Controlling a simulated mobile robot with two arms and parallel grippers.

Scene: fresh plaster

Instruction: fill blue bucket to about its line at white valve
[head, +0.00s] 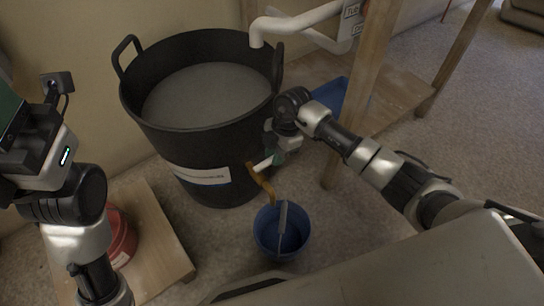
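The blue bucket (265,240) stands upright on the floor below the front of a large black tub (150,115). A grey strip crosses its opening, and I cannot make out a line or the level inside. A short white outlet (263,164) sticks out low from the tub, with an orange-brown piece (262,183) angling down from it toward the bucket. My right gripper (274,150) is at this outlet, beside the tub wall; its fingers are too small and covered to judge. My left arm is raised at the left edge, and its fingertips do not show.
Pale grey liquid (208,92) stands in the tub. A white pipe (300,20) ends over its rim. A wooden frame (362,90) and a blue object (330,95) are at the right. A red bucket (120,240) sits on a low wooden platform (160,235).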

